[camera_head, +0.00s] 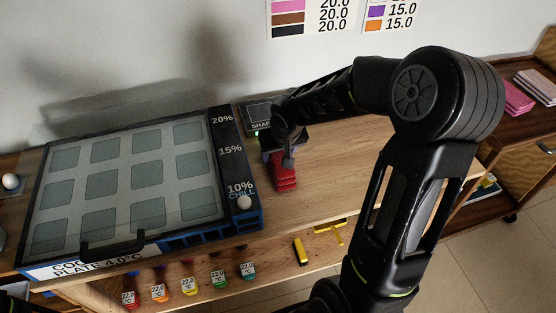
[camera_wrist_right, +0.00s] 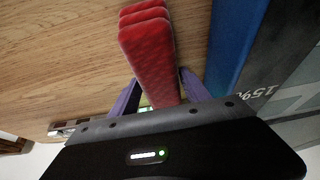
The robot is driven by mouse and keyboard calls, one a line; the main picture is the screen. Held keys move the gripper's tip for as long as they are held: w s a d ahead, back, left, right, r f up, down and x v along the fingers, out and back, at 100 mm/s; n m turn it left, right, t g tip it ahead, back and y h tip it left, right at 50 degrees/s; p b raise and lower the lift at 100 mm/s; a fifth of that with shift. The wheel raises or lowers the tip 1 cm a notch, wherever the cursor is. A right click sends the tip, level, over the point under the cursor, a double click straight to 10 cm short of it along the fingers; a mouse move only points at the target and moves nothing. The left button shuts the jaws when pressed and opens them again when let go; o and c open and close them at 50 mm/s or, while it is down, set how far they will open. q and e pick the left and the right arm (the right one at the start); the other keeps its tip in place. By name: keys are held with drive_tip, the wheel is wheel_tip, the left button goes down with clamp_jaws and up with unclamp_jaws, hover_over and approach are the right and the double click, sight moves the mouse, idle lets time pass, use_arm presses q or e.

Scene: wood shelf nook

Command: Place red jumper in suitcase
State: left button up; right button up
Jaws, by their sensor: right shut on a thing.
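The red jumper (camera_head: 284,172) is a small folded red bundle with ridges, at the middle of the wooden top, just right of the cold plate unit. In the right wrist view the red jumper (camera_wrist_right: 150,55) runs between the two purple fingers of my right gripper (camera_wrist_right: 160,92). My right gripper (camera_head: 280,146) reaches down from above and is shut on its near end in that view. I cannot tell whether the jumper touches the wood. I see no suitcase that I can make out.
The cold plate unit (camera_head: 222,225) with a clear lid and grey squares fills the left, close beside the jumper. A dark "SHARP" block (camera_head: 258,113) stands behind. Wood to the right is clear. Below are coloured tags and a yellow item (camera_head: 300,251). Pink stacks (camera_head: 517,97) lie far right.

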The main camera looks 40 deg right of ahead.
clamp_jaws()
drive_tip(key=shift+r, duration=0.1)
wheel_tip(320, 180, up, 10)
drive_tip(key=shift+f, duration=0.1)
idle(0.6)
idle(0.4)
